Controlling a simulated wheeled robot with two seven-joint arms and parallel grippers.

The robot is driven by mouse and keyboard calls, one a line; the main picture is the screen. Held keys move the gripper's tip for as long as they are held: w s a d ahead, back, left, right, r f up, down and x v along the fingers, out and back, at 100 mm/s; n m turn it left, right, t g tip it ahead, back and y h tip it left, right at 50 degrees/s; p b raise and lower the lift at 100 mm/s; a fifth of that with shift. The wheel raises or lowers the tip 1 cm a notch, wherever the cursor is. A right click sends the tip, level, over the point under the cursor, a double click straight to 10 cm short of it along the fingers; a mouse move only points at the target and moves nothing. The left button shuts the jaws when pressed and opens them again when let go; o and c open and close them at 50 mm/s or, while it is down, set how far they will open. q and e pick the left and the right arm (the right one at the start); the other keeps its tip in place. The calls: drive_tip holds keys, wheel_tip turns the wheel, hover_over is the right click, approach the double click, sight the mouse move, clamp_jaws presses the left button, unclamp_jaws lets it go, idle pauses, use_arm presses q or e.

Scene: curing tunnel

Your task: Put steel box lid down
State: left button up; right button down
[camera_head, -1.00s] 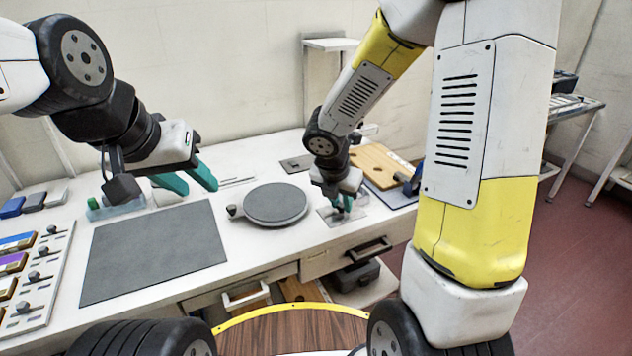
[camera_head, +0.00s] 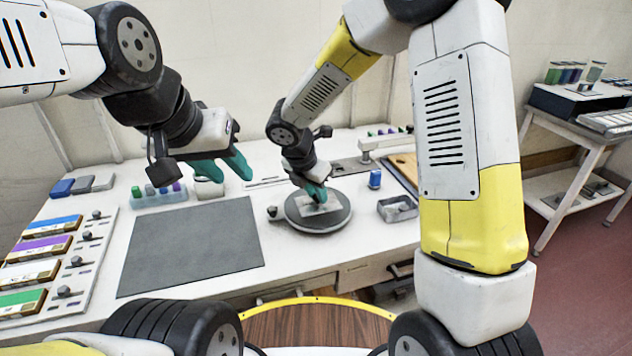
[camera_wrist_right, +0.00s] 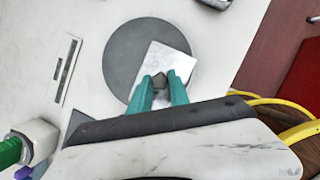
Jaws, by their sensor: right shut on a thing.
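The steel box lid (camera_wrist_right: 169,62) is a flat, square, shiny plate with a dark knob (camera_wrist_right: 159,80). My right gripper (camera_wrist_right: 161,92) is shut on the knob. In the head view, my right gripper (camera_head: 318,193) holds the lid (camera_head: 316,210) over the round grey disc (camera_head: 296,222); I cannot tell whether the lid touches it. In the right wrist view the lid overlaps the right part of the disc (camera_wrist_right: 124,60). The open steel box (camera_head: 397,210) stands right of the disc. My left gripper (camera_head: 226,169) is open and empty above the table's back.
A dark grey mat (camera_head: 190,248) lies left of the disc. A small blue block (camera_head: 375,179) stands behind the box. A tray with coloured pieces (camera_head: 158,197) is at the back left, and a rack of coloured bars (camera_head: 45,262) at the far left.

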drive_tip(key=w, duration=0.5)
drive_tip(key=shift+a+f, duration=0.1)
drive_tip(key=shift+f, duration=0.2)
drive_tip(key=shift+s+f, duration=0.1)
drive_tip(key=shift+f, duration=1.55)
drive_tip(key=shift+f, duration=0.2)
drive_tip(key=c, duration=1.2)
unclamp_jaws()
drive_tip(key=shift+c, duration=0.2)
